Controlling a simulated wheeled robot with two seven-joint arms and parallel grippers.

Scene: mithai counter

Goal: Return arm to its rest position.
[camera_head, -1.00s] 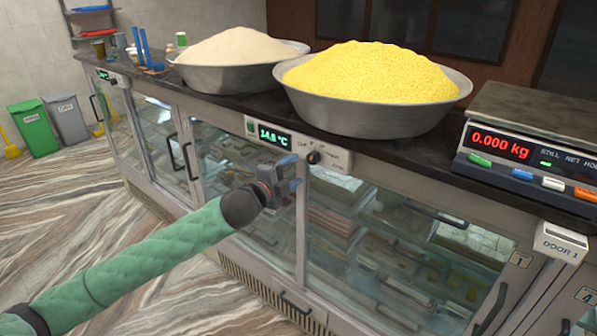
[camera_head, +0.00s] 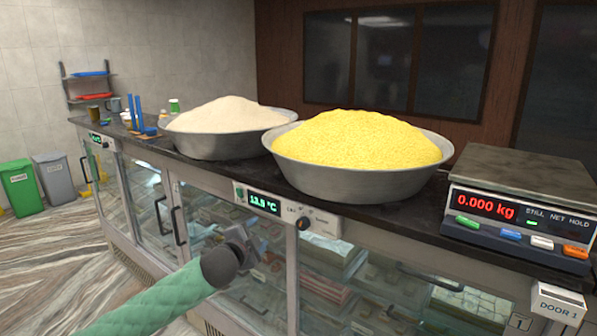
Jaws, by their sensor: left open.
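My left gripper (camera_head: 246,246) is at the end of my green-sleeved left arm (camera_head: 150,303), which comes in from the lower left. It is in front of the glass doors of the display counter, below the temperature panel (camera_head: 264,203) reading 13.9 °C. The gripper is open, with nothing seen between its fingers. It looks apart from the counter, though the exact gap is hard to tell. My right gripper is not in view.
On the dark countertop (camera_head: 408,217) stand a basin of whitish powder (camera_head: 222,145), a basin of yellow grains (camera_head: 345,183) and a scale (camera_head: 515,208) reading 0.000 kg. Green (camera_head: 22,190) and grey (camera_head: 56,181) bins stand at the left. The marbled floor (camera_head: 40,265) there is clear.

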